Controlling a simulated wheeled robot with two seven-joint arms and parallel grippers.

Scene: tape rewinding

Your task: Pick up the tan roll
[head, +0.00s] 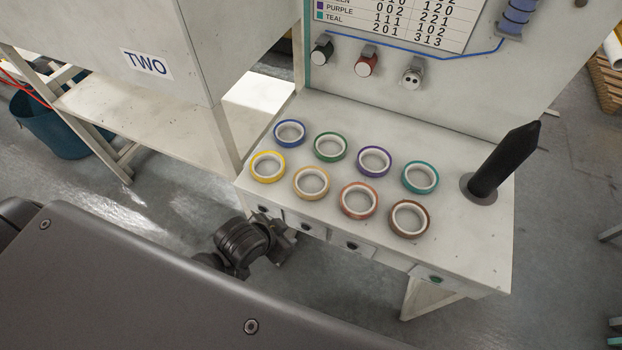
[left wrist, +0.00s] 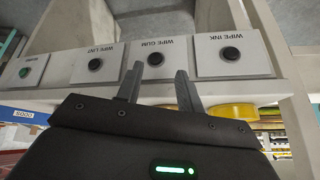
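The tan roll (head: 311,197) lies flat on the white table in the front row, between the yellow roll (head: 267,180) and an orange-brown roll (head: 358,215). My left gripper (head: 285,247) is at the table's front edge, below and in front of the tan roll and apart from it. In the left wrist view its two fingers (left wrist: 158,85) are spread with no roll held. A yellow roll edge (left wrist: 235,112) shows right of the fingers. My right gripper is not in view.
Blue (head: 289,144), green (head: 330,158), purple (head: 374,172) and teal (head: 420,190) rolls form the back row. A brown roll (head: 409,232) ends the front row. A black spike (head: 500,165) stands right. Buttons line the table's front (left wrist: 232,54). A shelf unit (head: 150,125) stands left.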

